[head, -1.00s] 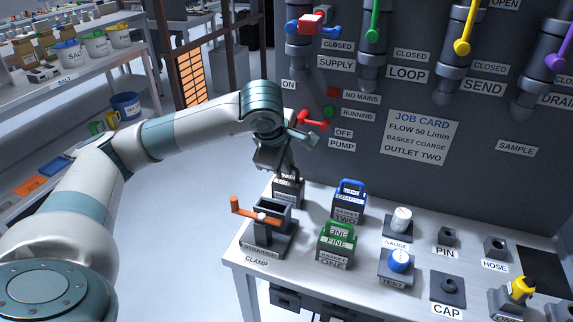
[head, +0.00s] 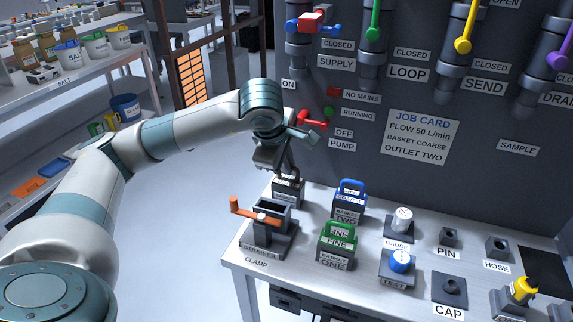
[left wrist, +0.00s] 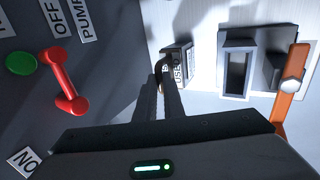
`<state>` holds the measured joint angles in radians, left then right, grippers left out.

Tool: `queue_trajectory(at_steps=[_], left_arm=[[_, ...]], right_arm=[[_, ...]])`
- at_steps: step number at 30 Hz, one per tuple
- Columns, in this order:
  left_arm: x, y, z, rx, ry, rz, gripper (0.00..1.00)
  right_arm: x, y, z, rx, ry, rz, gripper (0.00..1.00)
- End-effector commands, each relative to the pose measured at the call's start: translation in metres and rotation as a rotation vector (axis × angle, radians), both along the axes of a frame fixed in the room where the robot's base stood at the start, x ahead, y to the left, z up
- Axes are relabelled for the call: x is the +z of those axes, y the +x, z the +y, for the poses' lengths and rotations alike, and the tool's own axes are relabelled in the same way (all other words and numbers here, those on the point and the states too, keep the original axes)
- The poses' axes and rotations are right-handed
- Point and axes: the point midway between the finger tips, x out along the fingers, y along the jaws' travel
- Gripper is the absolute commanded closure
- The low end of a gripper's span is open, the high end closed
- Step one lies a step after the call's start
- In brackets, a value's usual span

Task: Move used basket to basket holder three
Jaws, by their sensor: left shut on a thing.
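My left gripper (head: 287,172) is shut on the handle of the used basket (head: 288,185), at the back left of the bench. In the left wrist view the fingers (left wrist: 168,72) reach the dark handle, and a label reading USED shows on the basket (left wrist: 180,60). The basket is upright at the labelled basket holder three (head: 286,198). I cannot tell whether it is fully seated. The strainer (head: 268,225) stands in front with an open, empty-looking slot. Its orange clamp handle (head: 256,215) is swung to the left. My right gripper is out of view.
The blue basket two (head: 350,200) and green basket one (head: 338,243) stand to the right. A gauge (head: 402,220) and a blue test piece (head: 400,261) lie further right. The dark panel with a red pump handle (head: 313,120) rises close behind my gripper.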

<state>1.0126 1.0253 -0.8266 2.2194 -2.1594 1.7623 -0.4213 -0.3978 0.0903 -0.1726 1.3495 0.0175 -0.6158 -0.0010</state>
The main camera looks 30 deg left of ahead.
Motion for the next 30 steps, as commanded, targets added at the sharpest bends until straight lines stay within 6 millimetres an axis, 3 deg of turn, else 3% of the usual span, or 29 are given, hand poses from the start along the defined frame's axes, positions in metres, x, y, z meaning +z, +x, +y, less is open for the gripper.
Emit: queue_trajectory(at_steps=[23, 24, 26, 30], left_arm=[[-0.0009, -0.0001, 0.0, 0.0, 0.0, 0.001, 1.0], [-0.0009, -0.0002, 0.0, 0.0, 0.0, 0.001, 0.82], [-0.001, -0.0001, 0.0, 0.0, 0.0, 0.001, 0.7], [-0.001, -0.0001, 0.0001, 0.0, 0.0, 0.001, 0.7]], right_arm=[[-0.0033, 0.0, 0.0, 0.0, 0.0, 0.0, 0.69], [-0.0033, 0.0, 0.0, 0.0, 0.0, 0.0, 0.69], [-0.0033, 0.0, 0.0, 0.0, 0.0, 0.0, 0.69], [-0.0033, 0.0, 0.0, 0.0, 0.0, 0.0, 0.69]])
